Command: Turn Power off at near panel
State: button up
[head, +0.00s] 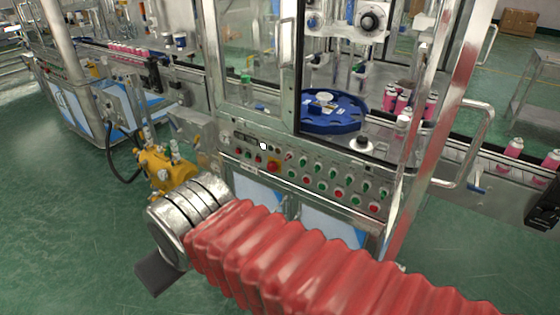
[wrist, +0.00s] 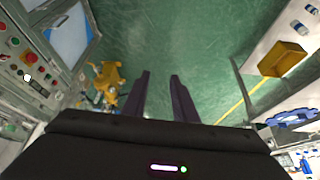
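The near control panel (head: 310,178) is a metal strip on the front of the crimping machine, with rows of small green and red buttons. A white knob (head: 263,146) sits in its upper left part, above a larger red button (head: 273,167). The labels are too small to read, so I cannot tell which control is Power. In the wrist view the panel's buttons lie at the left edge, with the white knob (wrist: 27,78) near the red button (wrist: 30,58). My gripper (wrist: 160,74) is open and empty, its two dark fingers apart over green floor, away from the panel.
A yellow valve-like unit (head: 165,168) stands left of the panel, close to my wrist. A glass-doored frame with metal handles (head: 474,145) rises at the right. A blue turntable (head: 332,112) and pink cans (head: 395,100) are behind glass. Open green floor lies at lower left.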

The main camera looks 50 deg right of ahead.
jog(key=w+d+f+n+g+h, duration=0.1)
jog(key=w+d+f+g+h, duration=0.2)
jog(key=d, duration=0.8)
jog(key=w+d+f+n+g+h, duration=0.25)
jog(key=d+h, duration=0.25)
jog(key=d, duration=0.6)
jog(key=w+d+f+n+g+h, duration=0.1)
jog(key=w+d+f+g+h, duration=0.2)
jog(key=d, duration=0.8)
jog(key=n+t+h, duration=0.5)
jog(key=n+h, duration=0.2)
jog(key=n, duration=0.2)
send_near(286, 159)
jog(key=a, duration=0.5)
jog(key=shift+s+a+m+g, duration=0.1)
jog(key=shift+s+m+g, duration=0.05)
jog(key=shift+m+g, duration=0.1)
jog(key=d, duration=0.9)
jog(key=w+d, duration=0.1)
jog(key=d, duration=0.3)
jog(key=shift+w+d, duration=0.15)
jog(key=shift+d, duration=0.25)
